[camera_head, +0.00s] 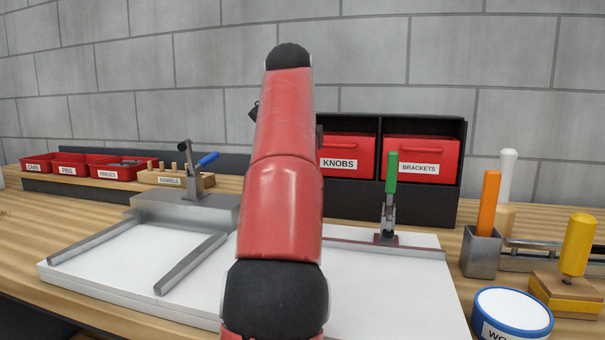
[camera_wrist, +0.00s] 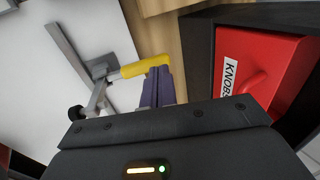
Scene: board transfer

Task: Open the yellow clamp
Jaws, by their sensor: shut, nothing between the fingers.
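The yellow clamp's handle (camera_wrist: 138,69) shows in the wrist view, with its metal linkage (camera_wrist: 98,97) and a dark round tip to its lower left. My gripper (camera_wrist: 158,88) has its purple fingers closed together with nothing between them. The fingers are right beside the free end of the yellow handle; I cannot tell whether they touch it. In the head view my red arm hides the yellow clamp and my gripper.
A blue-handled clamp (camera_head: 207,160) stands left of my arm, a green-handled one (camera_head: 391,175) right. The red KNOBS bin (camera_head: 346,152) is behind, close to my gripper in the wrist view (camera_wrist: 262,68). The white board (camera_head: 400,290) has metal rails. Tools stand at right.

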